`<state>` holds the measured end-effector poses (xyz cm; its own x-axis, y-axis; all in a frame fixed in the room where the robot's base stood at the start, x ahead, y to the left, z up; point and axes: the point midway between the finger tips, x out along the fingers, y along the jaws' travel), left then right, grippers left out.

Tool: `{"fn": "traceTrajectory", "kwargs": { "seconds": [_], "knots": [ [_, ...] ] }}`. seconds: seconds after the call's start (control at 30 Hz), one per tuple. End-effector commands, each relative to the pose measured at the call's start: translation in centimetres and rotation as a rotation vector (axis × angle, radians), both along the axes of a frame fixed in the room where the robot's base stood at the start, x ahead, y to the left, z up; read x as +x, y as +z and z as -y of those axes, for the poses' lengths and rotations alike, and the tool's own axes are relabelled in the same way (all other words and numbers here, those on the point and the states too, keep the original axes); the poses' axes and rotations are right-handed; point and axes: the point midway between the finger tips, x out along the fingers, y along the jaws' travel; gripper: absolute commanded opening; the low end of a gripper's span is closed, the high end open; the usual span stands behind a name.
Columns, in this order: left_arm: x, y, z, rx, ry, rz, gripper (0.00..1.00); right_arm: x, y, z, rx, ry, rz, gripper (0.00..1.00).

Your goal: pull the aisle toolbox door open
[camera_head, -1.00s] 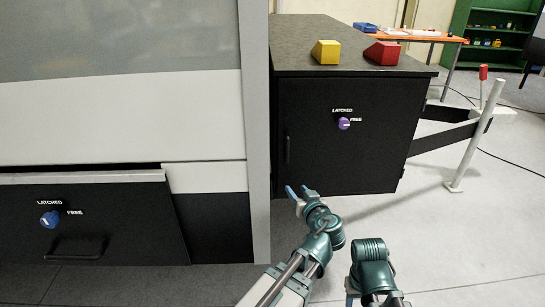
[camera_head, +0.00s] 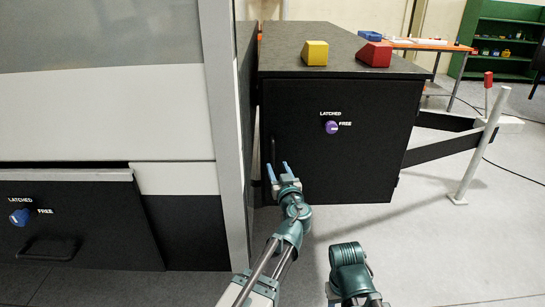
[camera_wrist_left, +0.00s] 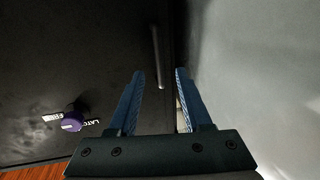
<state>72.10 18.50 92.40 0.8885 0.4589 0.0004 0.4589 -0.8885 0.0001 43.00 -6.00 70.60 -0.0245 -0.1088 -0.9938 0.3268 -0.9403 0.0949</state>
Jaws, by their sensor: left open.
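The aisle toolbox door (camera_head: 345,165) is a black panel on the front of the dark cabinet and looks shut. Its slim vertical handle (camera_head: 272,150) is near its left edge; the handle also shows in the left wrist view (camera_wrist_left: 158,58). A purple knob (camera_head: 331,127) sits between LATCHED and FREE labels, its pale mark appearing to point toward FREE. My left gripper (camera_head: 277,170) is open at the handle's lower end. In the left wrist view my left gripper (camera_wrist_left: 160,72) has the handle's end between its blue fingertips; I see no contact. My right gripper is out of view.
A yellow block (camera_head: 315,53) and a red block (camera_head: 375,54) rest on the cabinet top. A pale wall post (camera_head: 226,130) stands close left. A lower black drawer (camera_head: 85,225) with a blue knob is at left. Open floor lies right.

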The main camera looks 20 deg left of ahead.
Motion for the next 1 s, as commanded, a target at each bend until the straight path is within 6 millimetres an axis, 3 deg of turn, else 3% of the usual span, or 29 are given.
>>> {"fn": "traceTrajectory", "kwargs": {
  "seconds": [0.1, 0.4, 0.87, 0.9, 1.0],
  "knots": [
    [2.7, 0.0, -1.2, 0.000, 0.002, 0.000, 0.50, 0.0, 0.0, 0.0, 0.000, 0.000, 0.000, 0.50],
    [6.3, 0.0, -3.1, 0.000, -0.001, 0.000, 0.50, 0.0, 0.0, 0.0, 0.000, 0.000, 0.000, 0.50],
    [7.1, 0.0, -3.7, 0.000, -0.001, 0.000, 0.50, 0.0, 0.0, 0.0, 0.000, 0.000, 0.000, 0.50],
    [7.1, 0.0, -3.7, 0.000, -0.001, 0.000, 0.48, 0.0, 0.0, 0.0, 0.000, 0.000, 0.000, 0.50],
    [7.1, 0.0, -3.7, 0.000, -0.001, 0.000, 0.30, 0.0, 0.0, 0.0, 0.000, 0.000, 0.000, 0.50]
  ]
}}
